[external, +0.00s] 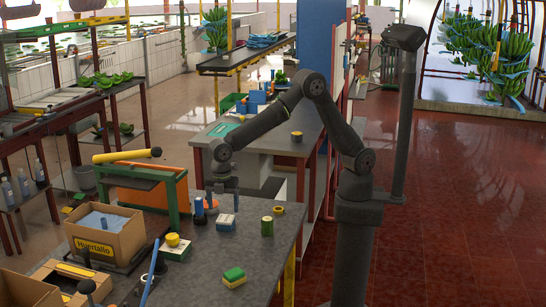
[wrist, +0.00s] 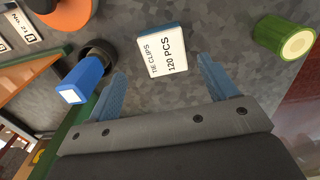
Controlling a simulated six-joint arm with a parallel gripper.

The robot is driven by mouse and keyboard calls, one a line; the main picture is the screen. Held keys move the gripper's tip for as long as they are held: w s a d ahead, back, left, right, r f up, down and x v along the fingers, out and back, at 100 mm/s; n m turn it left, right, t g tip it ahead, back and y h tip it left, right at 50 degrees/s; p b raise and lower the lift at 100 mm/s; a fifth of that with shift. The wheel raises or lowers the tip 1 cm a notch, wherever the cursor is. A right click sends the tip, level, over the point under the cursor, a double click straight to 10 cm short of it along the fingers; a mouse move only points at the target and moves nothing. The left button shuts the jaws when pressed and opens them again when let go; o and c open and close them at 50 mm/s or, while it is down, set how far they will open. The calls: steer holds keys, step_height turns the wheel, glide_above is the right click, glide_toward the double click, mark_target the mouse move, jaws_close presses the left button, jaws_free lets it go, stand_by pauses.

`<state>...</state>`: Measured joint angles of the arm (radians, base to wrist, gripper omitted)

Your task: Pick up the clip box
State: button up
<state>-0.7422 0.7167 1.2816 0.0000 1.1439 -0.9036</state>
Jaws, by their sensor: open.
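The clip box (wrist: 163,50) is a small white box with blue edges, printed "TIE CLIPS 120 PCS". It lies on the grey worktop ahead of my gripper in the wrist view. My gripper (wrist: 160,80) is open, with one blue finger on each side of the view. The box lies beyond the fingertips, roughly in line with the gap between them, and nothing is held. In the external view the clip box (external: 226,222) sits on the worktop below and beside my gripper (external: 222,198). The fingers are hard to make out there.
A blue-capped item (wrist: 85,80) stands close by the left finger. A green cylinder (wrist: 284,41) stands at the right. An orange round thing (wrist: 72,14) is at upper left.

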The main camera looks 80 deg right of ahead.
mark_target(226, 217)
steer(key=f, duration=0.6)
steer(key=shift+s+d+f, duration=0.25)
steer(key=shift+d, duration=0.05)
steer(key=c, duration=1.1)
